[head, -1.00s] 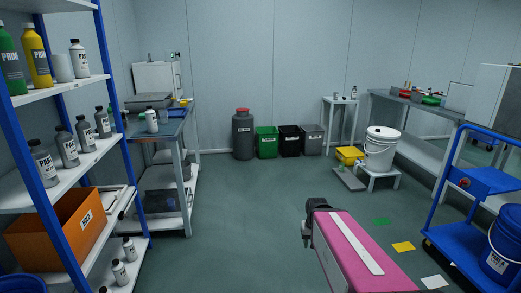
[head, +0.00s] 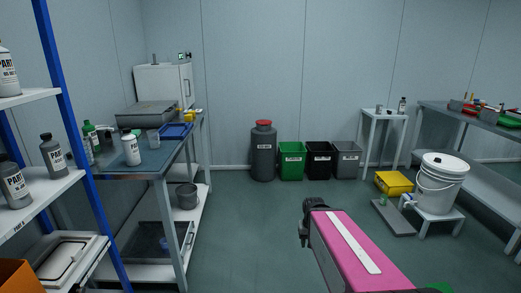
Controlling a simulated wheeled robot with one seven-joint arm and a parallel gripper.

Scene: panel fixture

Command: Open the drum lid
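A dark grey drum (head: 263,155) stands on the floor against the back wall, left of the bins. Its red lid (head: 263,123) sits on top and looks closed. My pink arm reaches forward at the lower middle of the head view. The dark end of the arm, where my gripper (head: 306,228) is, shows well in front of the drum and apart from it. The fingers are too small and dark to tell open from shut.
Green (head: 291,162), black (head: 319,160) and grey (head: 346,160) bins stand right of the drum. A workbench (head: 160,172) and shelf rack (head: 62,192) line the left. A white bucket (head: 440,185) on a stool is at right. The middle floor is clear.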

